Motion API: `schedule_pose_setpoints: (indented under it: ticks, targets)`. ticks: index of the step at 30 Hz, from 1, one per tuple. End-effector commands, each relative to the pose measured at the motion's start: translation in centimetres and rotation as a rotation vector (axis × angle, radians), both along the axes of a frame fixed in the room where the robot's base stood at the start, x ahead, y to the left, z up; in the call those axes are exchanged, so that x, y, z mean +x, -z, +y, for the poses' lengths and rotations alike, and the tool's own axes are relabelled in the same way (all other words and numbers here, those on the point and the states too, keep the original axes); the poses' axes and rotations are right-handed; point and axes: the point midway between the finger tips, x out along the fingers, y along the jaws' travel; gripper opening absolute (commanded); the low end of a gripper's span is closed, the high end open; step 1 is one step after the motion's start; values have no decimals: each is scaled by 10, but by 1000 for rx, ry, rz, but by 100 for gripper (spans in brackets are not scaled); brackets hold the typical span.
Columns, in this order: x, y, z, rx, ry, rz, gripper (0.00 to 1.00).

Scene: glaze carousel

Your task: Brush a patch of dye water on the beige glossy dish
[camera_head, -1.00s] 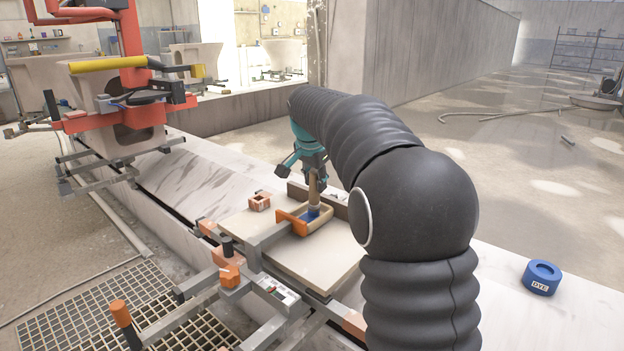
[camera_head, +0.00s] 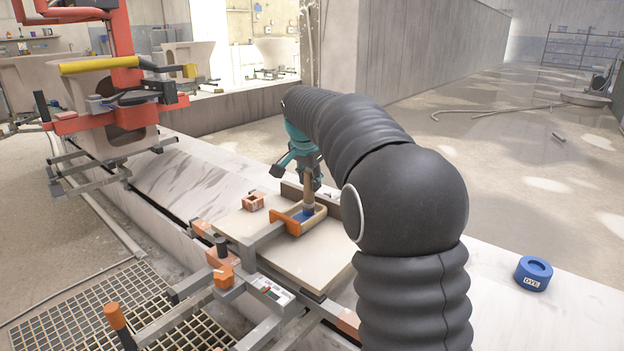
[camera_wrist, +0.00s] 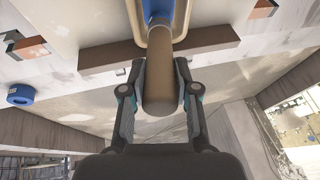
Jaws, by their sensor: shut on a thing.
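The beige glossy dish (camera_head: 316,222) is a small rimmed tray on a pale board, with an orange block at its left side. My gripper (camera_head: 309,178) is above it, shut on a brush with a tan handle (camera_head: 309,193). The brush is near upright and its blue lower end (camera_head: 308,211) is inside the dish. The wrist view shows my gripper (camera_wrist: 160,95) on both sides of the handle (camera_wrist: 161,82), with the blue end (camera_wrist: 158,10) within the dish's rim (camera_wrist: 141,28).
A blue pot marked DYE (camera_head: 534,274) stands on the pale slab at right. A brown bar (camera_wrist: 158,49) runs along the board's far edge. Grey clamp bars flank the board.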

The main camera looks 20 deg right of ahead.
Motion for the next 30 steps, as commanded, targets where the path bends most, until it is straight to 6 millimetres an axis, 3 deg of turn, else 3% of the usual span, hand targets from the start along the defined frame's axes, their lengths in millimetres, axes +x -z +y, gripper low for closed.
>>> schedule_pose_setpoints:
  ticks: [30]
  targets:
    - [-26,3,36,1,-1,6,0]
